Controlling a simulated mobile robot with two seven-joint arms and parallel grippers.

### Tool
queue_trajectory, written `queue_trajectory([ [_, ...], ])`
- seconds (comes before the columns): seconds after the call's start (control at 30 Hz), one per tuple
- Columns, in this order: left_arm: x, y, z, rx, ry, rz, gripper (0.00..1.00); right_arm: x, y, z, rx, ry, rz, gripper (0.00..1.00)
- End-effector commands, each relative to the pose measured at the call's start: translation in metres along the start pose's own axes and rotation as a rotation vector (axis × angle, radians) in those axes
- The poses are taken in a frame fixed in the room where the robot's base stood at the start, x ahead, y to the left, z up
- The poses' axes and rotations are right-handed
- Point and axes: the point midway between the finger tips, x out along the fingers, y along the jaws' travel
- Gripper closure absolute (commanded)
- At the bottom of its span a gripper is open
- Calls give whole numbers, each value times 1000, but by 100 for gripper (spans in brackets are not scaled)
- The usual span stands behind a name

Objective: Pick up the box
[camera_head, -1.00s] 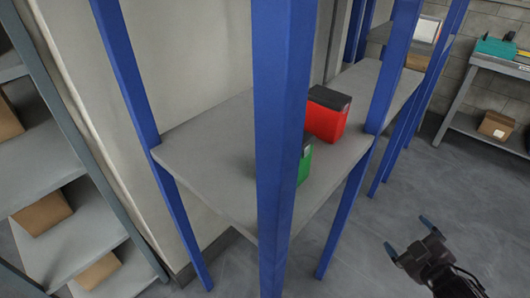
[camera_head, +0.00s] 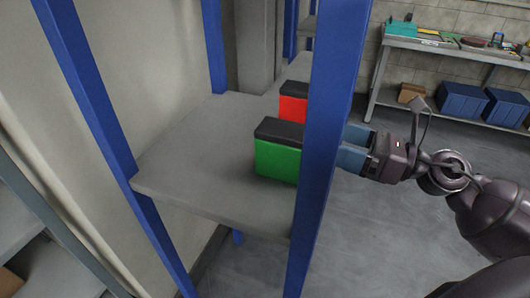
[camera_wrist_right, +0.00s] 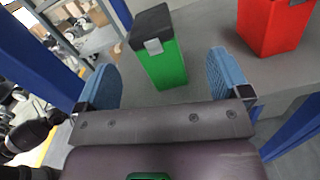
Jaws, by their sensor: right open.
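A green box (camera_head: 277,158) with a black top stands upright on the grey shelf (camera_head: 185,165), near its right edge. A red box (camera_head: 293,104) with a black top stands behind it, partly hidden by a blue post. My right gripper (camera_head: 345,148) comes in from the right, beside the blue post, at about shelf height. In the right wrist view the right gripper (camera_wrist_right: 165,82) is open, and the green box (camera_wrist_right: 160,55) stands ahead between its two blue fingers, not gripped. The red box (camera_wrist_right: 270,25) is to the right there. My left gripper is not in view.
Blue shelf posts (camera_head: 330,120) stand close to my right gripper and partly hide the shelf's right edge. A bench (camera_head: 450,48) with tools, and blue bins (camera_head: 462,103) beneath it, stand at the back right. The floor to the right is clear.

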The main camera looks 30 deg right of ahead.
Motion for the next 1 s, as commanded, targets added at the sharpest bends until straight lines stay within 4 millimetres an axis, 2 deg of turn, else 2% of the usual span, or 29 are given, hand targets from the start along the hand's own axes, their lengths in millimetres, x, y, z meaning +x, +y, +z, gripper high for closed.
queue_trajectory([
  [0.1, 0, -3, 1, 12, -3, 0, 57, 0, 6, -9, -133, 53, 36, 5],
  [0.2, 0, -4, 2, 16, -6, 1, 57, 1, 7, -10, -168, 58, 45, 5],
  [0.6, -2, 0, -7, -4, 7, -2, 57, 44, 9, -10, -174, 53, 45, 5],
  [0.87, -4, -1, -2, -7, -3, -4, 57, 56, 9, -13, -171, 54, 43, 5],
  [1.0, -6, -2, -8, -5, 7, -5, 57, 65, 10, -12, -173, 52, 44, 5],
])
